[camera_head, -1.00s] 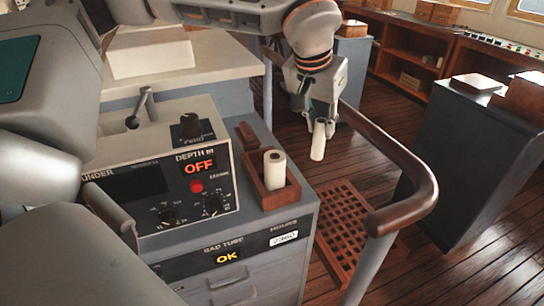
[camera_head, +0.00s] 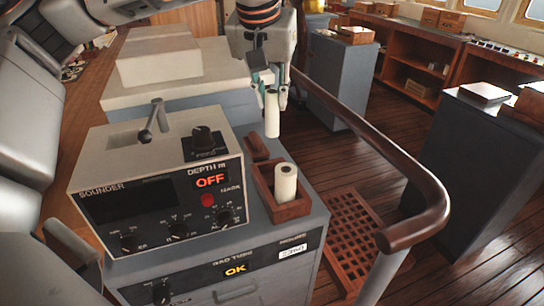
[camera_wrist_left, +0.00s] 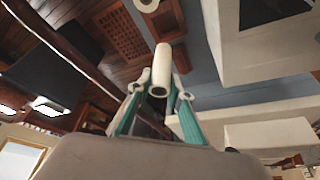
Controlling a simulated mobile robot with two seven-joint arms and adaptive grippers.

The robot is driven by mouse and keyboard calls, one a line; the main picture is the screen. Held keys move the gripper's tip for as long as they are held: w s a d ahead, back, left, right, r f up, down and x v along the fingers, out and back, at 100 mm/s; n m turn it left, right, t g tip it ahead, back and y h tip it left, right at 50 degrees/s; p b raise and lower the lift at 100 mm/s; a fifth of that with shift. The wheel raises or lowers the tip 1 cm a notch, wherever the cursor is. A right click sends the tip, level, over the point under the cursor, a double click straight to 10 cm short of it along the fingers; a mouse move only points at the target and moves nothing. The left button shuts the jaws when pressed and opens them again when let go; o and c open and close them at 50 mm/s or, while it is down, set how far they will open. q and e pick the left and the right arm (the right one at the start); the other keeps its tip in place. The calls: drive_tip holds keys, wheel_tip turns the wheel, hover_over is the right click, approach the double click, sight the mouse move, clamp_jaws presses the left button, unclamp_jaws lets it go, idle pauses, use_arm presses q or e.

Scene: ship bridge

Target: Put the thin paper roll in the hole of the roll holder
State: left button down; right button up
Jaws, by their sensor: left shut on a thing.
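The thin white paper roll (camera_head: 272,116) hangs nearly upright in my left gripper (camera_head: 269,88). The fingers are shut on its upper part, and its lower end is free. In the left wrist view the roll (camera_wrist_left: 161,66) stands out between the teal-grey fingers (camera_wrist_left: 158,108). The roll holder (camera_head: 293,211) is a small open wooden box on the sounder cabinet's top. A thicker white roll (camera_head: 286,182) stands in its near part. The held roll is above and behind the holder in the head view, apart from it. My right gripper is not in view.
The sounder unit (camera_head: 150,190) with knobs and a lever stands left of the holder. A small wooden block (camera_head: 256,147) lies just behind the holder. A brown handrail (camera_head: 372,144) curves along the right, above a wooden floor grating (camera_head: 350,235).

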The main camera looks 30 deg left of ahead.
use_arm(q)
wheel_tip(320, 180, down, 13)
drive_tip(key=shift+f+b, duration=0.15)
drive_tip(key=shift+b, duration=0.15)
drive_tip(key=shift+f, duration=0.15)
drive_tip(key=c, duration=1.8)
unclamp_jaws()
drive_tip(key=shift+r, duration=0.25)
drive_tip(key=v, duration=1.2)
drive_tip(key=shift+f, duration=0.1)
